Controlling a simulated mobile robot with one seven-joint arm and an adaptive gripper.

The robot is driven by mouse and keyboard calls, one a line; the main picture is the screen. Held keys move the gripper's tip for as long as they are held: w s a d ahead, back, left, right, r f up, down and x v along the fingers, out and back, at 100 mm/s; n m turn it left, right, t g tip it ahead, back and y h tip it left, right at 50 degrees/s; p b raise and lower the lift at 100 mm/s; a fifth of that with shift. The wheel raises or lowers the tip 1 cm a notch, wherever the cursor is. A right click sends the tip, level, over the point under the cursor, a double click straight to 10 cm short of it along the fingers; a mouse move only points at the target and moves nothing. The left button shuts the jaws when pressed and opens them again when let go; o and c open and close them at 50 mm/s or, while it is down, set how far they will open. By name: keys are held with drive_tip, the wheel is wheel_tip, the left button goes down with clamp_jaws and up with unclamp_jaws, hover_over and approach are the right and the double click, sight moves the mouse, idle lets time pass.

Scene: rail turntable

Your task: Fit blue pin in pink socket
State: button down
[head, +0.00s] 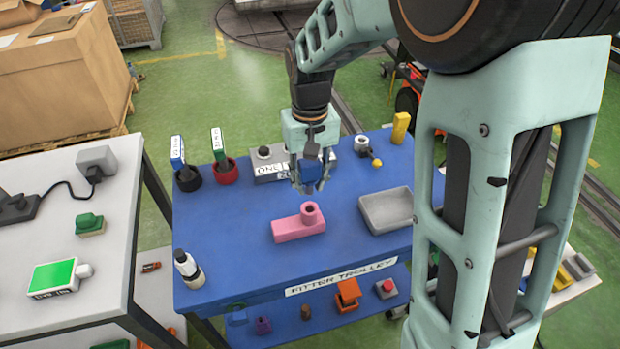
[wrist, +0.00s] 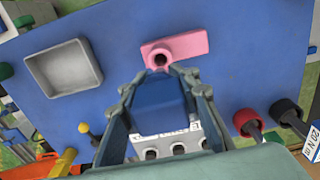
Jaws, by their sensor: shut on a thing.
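The blue pin (head: 312,172) is between the fingers of my gripper (head: 311,184), above the blue trolley top. My gripper is shut on it. In the wrist view the blue pin (wrist: 158,95) shows as a blue block between the two fingers; its lower end is hidden. The pink socket (head: 290,230) lies on the trolley top, a flat block with a raised round collar and a dark hole at its right end. The gripper is above and behind the socket, apart from it. In the wrist view the socket (wrist: 188,45) is just beyond the fingertips.
A grey tray (head: 388,226) lies right of the socket on the blue trolley top (head: 240,250). Red (head: 224,178) and black (head: 188,184) cups with labelled tools stand at the back left. A white bottle (head: 188,268) stands front left. A yellow-knobbed part (head: 376,163) is back right.

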sight(310, 162)
drive_tip(key=shift+f+b, duration=1.3)
drive_tip(key=shift+f, duration=0.85)
drive_tip(key=shift+f+b, duration=0.9)
drive_tip(key=shift+f, duration=0.5)
drive_tip(key=c, duration=1.4)
unclamp_jaws()
drive_tip(key=shift+o, duration=0.2)
wheel_tip(310, 162, up, 12)
drive_tip(key=shift+r, duration=0.1)
